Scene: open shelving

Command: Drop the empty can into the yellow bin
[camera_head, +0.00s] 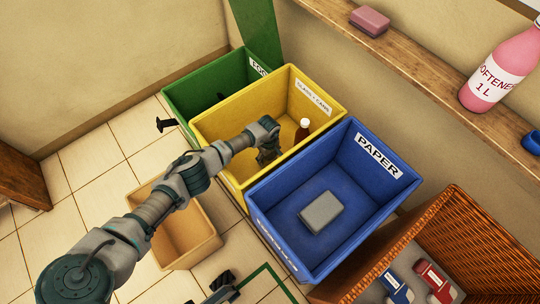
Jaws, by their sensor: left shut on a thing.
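The yellow bin (219,124) stands between the green and blue bins, with a white label on its inner back wall. My left arm reaches in from the lower left, and my left gripper (268,154) is over the yellow bin's opening, near the side shared with the blue bin. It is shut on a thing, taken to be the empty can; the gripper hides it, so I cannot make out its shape. A brown bottle with a white cap (302,131) stands in the yellow bin beside the gripper.
The blue paper bin (290,246) holds a grey block (321,212). The green bin (183,86) is behind. A tan box (190,249) is on the floor under my left arm. A wicker basket (481,222) is at lower right. A shelf holds a pink bottle (504,75) and pink block (370,21).

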